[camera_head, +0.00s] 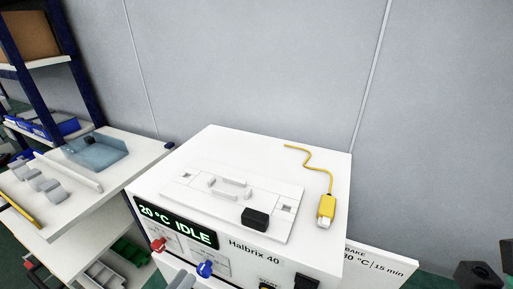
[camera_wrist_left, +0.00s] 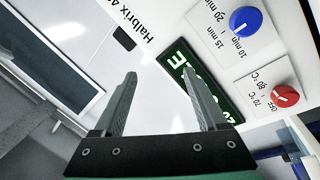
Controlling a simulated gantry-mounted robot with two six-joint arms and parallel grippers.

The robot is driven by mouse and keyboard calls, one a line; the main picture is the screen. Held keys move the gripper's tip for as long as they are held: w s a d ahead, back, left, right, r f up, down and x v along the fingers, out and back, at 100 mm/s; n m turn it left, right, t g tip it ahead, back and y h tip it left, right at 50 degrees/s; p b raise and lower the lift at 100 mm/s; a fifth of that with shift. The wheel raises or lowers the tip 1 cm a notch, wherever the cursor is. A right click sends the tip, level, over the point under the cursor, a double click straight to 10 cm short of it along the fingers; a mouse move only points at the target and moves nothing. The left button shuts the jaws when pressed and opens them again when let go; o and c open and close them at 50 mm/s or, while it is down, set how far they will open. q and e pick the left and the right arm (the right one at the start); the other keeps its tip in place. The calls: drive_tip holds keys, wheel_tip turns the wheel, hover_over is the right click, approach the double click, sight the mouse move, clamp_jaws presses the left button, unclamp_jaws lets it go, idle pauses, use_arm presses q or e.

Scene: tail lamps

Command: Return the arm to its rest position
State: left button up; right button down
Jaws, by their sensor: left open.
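My left gripper (camera_wrist_left: 159,73) is open in the left wrist view, with two grey fingers apart and nothing between them. It faces the front of the white Halbrix 40 machine (camera_head: 200,160). The machine's green display (camera_head: 177,224) reads 20 °C IDLE and is partly behind a finger in the wrist view (camera_wrist_left: 205,88). Below the display are a red knob (camera_head: 158,244) and a blue knob (camera_head: 205,269). In the wrist view the blue knob (camera_wrist_left: 245,20) and red knob (camera_wrist_left: 285,95) lie right of the fingers. My right gripper cannot be made out.
On the machine's top are a lidded plate with a handle (camera_head: 229,187), a black block (camera_head: 255,218) and a yellow connector (camera_head: 326,209) with its cable. To the left, a white table (camera_head: 130,170) holds a blue tray (camera_head: 103,151) and grey parts. A shelf rack stands behind.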

use_arm(q)
drive_tip(key=d+r+m+t+h, duration=0.25)
drive_tip(key=r+m+t, duration=0.4)
drive_tip(key=r, duration=2.05)
drive_tip(key=s+a+r+n+t+y, duration=0.1)
drive_tip(key=s+a+r+t+y, duration=0.2)
drive_tip(key=a+r+y, duration=0.45)
wheel_tip(320, 180, up, 26)
drive_tip(key=d+y+p, duration=0.1)
drive_tip(key=y+p, duration=0.1)
drive_tip(key=p, duration=2.4)
drive_tip(key=shift+d+r, duration=0.25)
drive_tip(key=shift+d, duration=0.1)
